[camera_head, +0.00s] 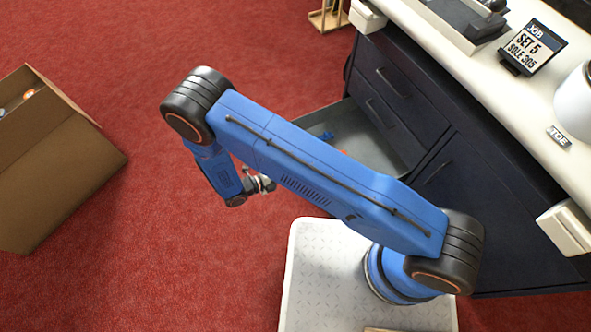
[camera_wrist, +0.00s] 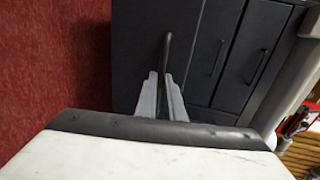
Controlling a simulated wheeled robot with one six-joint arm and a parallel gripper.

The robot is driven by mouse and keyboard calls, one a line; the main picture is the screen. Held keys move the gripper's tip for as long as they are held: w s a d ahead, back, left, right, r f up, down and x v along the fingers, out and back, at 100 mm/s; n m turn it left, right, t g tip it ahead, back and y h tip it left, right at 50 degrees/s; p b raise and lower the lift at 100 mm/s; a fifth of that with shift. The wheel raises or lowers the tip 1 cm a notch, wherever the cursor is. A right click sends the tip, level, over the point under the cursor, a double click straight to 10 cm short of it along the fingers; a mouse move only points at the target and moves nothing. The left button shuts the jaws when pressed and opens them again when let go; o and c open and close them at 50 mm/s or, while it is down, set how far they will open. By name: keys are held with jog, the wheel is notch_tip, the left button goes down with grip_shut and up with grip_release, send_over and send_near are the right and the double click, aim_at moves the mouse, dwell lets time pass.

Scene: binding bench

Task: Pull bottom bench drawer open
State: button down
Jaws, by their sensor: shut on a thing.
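The bottom bench drawer (camera_head: 403,142) stands pulled out from the dark bench, with its grey inside showing in the head view. Its front is mostly hidden behind my blue arm there. In the wrist view a dark drawer front (camera_wrist: 137,60) carries a bar handle (camera_wrist: 167,48). My gripper (camera_wrist: 163,78) is shut on that handle, its two grey fingers on either side of it. In the head view my gripper (camera_head: 266,183) is small and partly hidden, low at the left of the arm.
Two shut drawers with handles (camera_head: 392,82) sit above the open one, and a door (camera_head: 455,180) is to the right. Blue and red items (camera_head: 327,135) lie in the drawer. A cardboard box (camera_head: 62,180) stands on the red carpet at left; carpet between is clear.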

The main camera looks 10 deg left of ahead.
jog(key=c, duration=1.9)
grip_release()
jog(key=shift+o, duration=0.2)
jog(key=v, duration=1.7)
jog(key=shift+a, duration=0.2)
jog(key=shift+r, duration=0.1)
